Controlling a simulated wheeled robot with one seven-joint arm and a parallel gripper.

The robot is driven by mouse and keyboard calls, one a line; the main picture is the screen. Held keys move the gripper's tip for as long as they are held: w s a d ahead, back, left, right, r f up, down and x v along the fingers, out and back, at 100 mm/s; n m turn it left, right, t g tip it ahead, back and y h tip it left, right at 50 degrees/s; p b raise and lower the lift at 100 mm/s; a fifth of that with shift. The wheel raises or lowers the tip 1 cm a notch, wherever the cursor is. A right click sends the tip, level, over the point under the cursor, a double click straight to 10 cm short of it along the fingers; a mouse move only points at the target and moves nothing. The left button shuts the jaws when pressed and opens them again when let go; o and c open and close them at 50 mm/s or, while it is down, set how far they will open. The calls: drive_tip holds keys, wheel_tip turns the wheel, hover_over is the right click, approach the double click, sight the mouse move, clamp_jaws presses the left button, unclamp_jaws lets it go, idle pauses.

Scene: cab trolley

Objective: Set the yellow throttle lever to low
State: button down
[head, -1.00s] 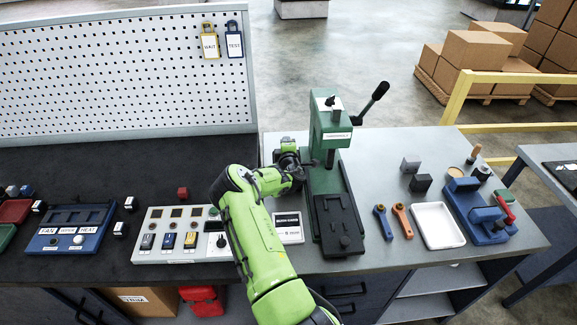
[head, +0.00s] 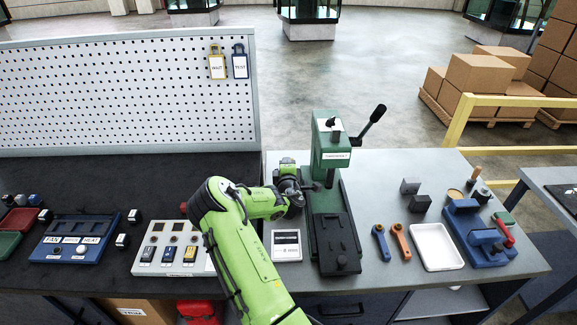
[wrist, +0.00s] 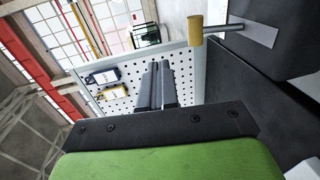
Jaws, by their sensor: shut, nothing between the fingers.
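In the wrist view a yellow cylindrical knob (wrist: 195,29) sits on a thin grey rod. The rod comes out of a grey plate (wrist: 249,33) on a dark block, and no setting mark can be read on it. I take this knob to be the yellow throttle lever; in the head view I cannot make it out. My gripper (wrist: 158,72) is shut and empty, its fingers together, apart from the knob and below left of it in the picture. In the head view my wrist is just left of the green press (head: 331,140), and the fingertips are not clear.
A white switch panel (head: 142,262) and a blue switch box (head: 82,222) stand on the left. A perforated board (head: 120,95) rises behind. Right of the press lie blue and orange wrenches, a white tray (head: 436,246) and a blue vise (head: 480,235).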

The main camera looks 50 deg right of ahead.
drive_tip(key=s+a+r, duration=0.2)
drive_tip(key=s, duration=0.1)
drive_tip(key=shift+a+r, duration=0.2)
drive_tip(key=shift+r, duration=0.1)
